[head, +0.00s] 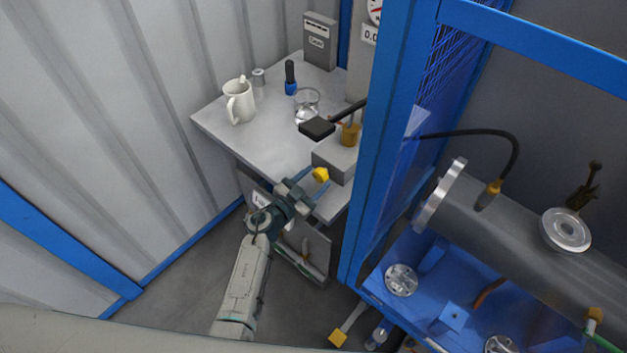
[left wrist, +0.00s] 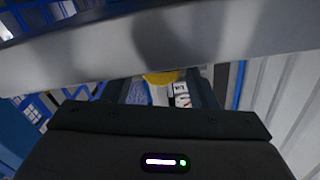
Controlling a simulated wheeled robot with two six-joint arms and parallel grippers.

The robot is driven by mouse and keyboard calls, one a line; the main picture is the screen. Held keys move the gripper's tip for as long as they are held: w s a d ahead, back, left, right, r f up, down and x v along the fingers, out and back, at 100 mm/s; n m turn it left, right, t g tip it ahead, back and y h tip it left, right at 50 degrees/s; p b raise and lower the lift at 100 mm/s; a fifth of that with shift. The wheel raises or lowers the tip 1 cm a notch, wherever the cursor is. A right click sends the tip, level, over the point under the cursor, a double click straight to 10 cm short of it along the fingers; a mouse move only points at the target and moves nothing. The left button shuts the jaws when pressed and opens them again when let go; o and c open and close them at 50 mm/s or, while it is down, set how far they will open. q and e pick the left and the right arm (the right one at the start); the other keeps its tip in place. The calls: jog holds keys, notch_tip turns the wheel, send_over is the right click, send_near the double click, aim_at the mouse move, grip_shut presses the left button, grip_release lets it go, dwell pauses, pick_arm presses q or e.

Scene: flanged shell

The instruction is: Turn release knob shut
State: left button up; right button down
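The yellow knob (head: 321,174) sits on the front of a grey block (head: 336,160) at the near edge of the grey bench. I take it to be the release knob. My left gripper (head: 313,181) is at the knob with its fingers apart, one to each side of it. In the left wrist view part of the yellow knob (left wrist: 160,77) shows between the fingers, under a broad grey edge that hides the rest. I see no clear grip on it. My right gripper is not in view.
The bench (head: 215,118) carries a white mug (head: 239,103), a glass beaker (head: 306,105), a black block (head: 317,127) and a grey meter box (head: 320,42). A blue frame post (head: 380,150) stands close right of the knob. A grey flanged shell (head: 520,225) lies beyond it.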

pick_arm(q)
jog(key=c, duration=0.7)
jog(key=shift+m, duration=0.3)
jog(key=shift+m+p, duration=0.6)
jog(key=shift+m, duration=0.6)
jog(key=shift+s+d+f+m, duration=0.1)
jog(key=shift+m, duration=1.8)
jog(key=o, duration=0.9)
jog(key=shift+o, duration=0.2)
jog(key=shift+s, duration=0.1)
